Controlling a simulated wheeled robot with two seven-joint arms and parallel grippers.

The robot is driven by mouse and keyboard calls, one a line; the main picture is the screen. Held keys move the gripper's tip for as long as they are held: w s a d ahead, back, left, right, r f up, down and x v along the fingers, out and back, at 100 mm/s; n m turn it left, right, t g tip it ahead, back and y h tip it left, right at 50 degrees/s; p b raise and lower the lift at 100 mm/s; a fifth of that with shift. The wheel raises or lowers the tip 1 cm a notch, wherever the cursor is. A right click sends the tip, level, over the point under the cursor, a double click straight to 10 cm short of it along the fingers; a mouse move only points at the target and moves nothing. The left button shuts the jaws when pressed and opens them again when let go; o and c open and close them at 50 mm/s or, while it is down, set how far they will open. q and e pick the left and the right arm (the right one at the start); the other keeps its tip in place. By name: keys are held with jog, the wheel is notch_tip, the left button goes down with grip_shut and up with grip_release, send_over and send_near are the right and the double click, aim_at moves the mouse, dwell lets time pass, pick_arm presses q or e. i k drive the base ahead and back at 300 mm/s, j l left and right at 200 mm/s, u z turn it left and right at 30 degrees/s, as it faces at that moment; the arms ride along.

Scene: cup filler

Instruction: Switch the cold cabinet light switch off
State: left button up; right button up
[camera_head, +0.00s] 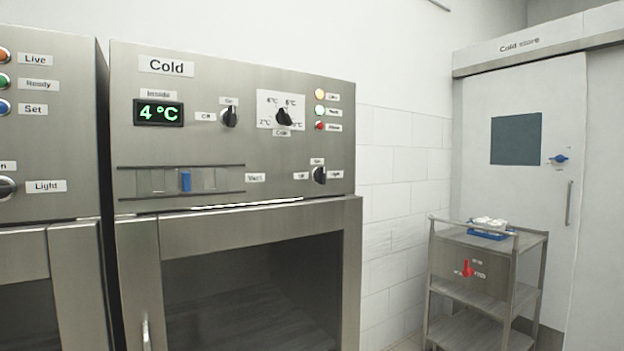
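The cold cabinet (230,70) is a steel unit with a "Cold" sign. A small black rotary switch (319,174) sits at the lower right of its panel, with small labels above and on both sides, too small to read surely. Its handle looks close to upright; I cannot tell its exact setting. A bright white strip (245,205) shows under the panel, above the dark door window (250,295). Neither of my grippers is in view.
The panel also has another black switch (230,116), a temperature dial (284,116), a blue slider (185,180), a 4 °C display (158,112) and coloured lamps (320,110). A neighbouring cabinet (50,150) stands left. A trolley (487,275) stands right, before the cold store door (520,190).

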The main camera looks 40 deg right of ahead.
aim_at(318, 174)
jog(key=l, duration=1.35)
jog(key=i+u, duration=0.05)
